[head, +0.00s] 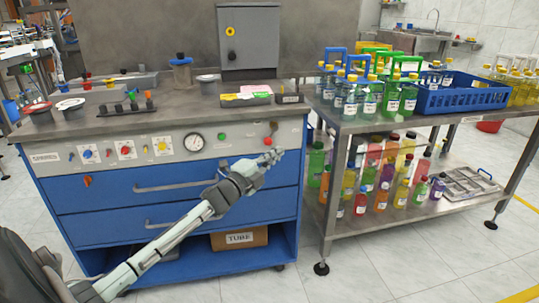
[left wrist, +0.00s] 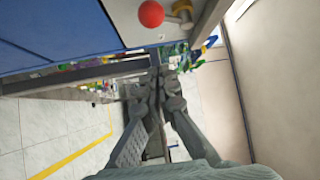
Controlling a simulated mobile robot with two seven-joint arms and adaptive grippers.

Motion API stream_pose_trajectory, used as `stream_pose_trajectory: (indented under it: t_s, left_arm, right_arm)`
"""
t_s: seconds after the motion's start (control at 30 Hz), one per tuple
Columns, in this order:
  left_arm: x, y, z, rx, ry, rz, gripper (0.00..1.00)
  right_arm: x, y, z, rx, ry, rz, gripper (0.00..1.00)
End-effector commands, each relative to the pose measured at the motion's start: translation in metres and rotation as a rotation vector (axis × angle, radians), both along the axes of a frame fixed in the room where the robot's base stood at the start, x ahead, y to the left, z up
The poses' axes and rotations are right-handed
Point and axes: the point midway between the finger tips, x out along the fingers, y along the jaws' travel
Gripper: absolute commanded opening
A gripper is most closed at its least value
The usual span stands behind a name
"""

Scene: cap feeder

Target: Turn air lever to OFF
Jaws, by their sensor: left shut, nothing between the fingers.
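The air lever appears to be the red ball knob (head: 268,141) at the right end of the grey front panel, beside a small brass-coloured fitting. In the left wrist view the red ball (left wrist: 150,14) shows at the top, with the brass fitting (left wrist: 181,12) to its right. My left gripper (head: 272,158) is just below the knob in the head view, in front of the cabinet's top drawer. Its fingers (left wrist: 161,76) are shut and empty, and look apart from the ball. Any OFF label is too small to make out. My right gripper is not in view.
The panel also carries a pressure gauge (head: 194,142), a green button (head: 222,136) and small coloured knobs. Drawer handles (head: 168,187) stick out below. A steel table (head: 350,125) with bottles and a blue crate (head: 462,99) stands to the right. The floor in front is clear.

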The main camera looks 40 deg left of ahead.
Motion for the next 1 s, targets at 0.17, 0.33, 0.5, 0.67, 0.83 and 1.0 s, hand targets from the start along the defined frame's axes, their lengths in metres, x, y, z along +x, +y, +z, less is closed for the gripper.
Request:
stream_pose_trajectory:
  t_s: [0.17, 0.33, 0.5, 0.67, 0.83, 1.0]
  left_arm:
    - [-0.033, -0.004, 0.020, 0.001, 0.004, -0.002, 0.00]
    - [-0.050, -0.006, 0.031, 0.000, 0.003, -0.001, 0.00]
    - [-0.055, -0.006, 0.035, 0.000, 0.002, 0.000, 0.00]
    - [-0.055, -0.006, 0.035, -0.001, 0.002, 0.000, 0.00]
    - [-0.055, -0.006, 0.035, -0.001, 0.002, 0.000, 0.00]
    - [-0.055, -0.006, 0.035, -0.001, 0.003, 0.000, 0.00]
  right_arm:
    - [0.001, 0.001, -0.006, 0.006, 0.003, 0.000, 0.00]
    - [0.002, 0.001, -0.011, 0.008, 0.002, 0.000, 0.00]
    - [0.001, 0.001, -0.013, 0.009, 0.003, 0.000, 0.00]
    - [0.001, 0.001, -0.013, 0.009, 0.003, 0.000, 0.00]
    - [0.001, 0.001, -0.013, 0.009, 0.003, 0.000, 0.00]
    - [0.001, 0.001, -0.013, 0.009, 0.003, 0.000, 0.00]
